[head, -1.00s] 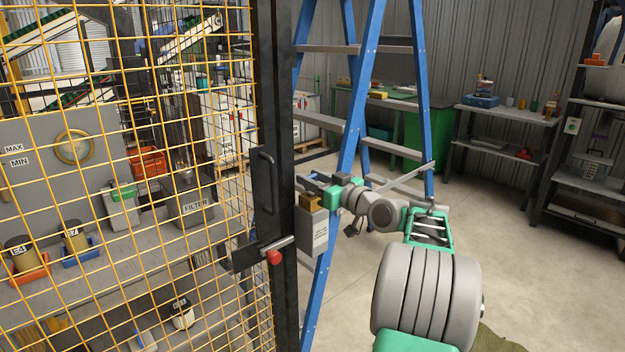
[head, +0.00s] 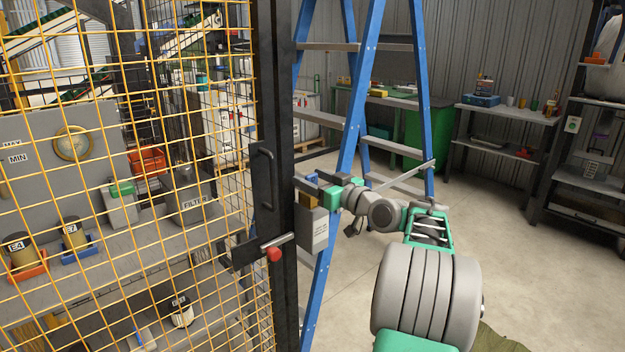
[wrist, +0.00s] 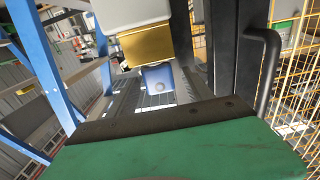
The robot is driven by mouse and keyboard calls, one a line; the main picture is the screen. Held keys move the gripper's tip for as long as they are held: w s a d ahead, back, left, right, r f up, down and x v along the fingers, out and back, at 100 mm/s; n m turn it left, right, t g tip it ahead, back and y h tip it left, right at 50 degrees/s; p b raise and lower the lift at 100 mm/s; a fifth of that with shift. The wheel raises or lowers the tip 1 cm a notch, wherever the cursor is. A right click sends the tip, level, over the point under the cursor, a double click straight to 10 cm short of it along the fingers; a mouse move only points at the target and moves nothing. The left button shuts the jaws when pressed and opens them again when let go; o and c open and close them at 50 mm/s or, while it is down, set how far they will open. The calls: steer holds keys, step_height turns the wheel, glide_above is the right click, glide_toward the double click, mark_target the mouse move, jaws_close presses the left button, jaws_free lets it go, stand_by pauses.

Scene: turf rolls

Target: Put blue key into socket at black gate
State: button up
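The black gate (head: 272,120) stands left of centre in the head view. A grey labelled box (head: 313,232) with a brass block (head: 308,201) on top sits beside its post; the brass block also shows in the wrist view (wrist: 146,47). The blue key (head: 312,178) shows as a small blue patch by my gripper (head: 309,182), just above the brass block. The socket opening is hidden.
A blue stepladder (head: 360,120) stands close behind my arm. A yellow mesh fence (head: 130,180) fills the left, with a red-knobbed latch (head: 272,253) on the gate. Shelves and benches line the back wall; open floor lies at right.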

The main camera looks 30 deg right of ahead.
steer(key=s+d, duration=0.1)
steer(key=s, duration=0.6)
steer(key=shift+s+b, duration=0.4)
steer(key=shift+b, duration=0.05)
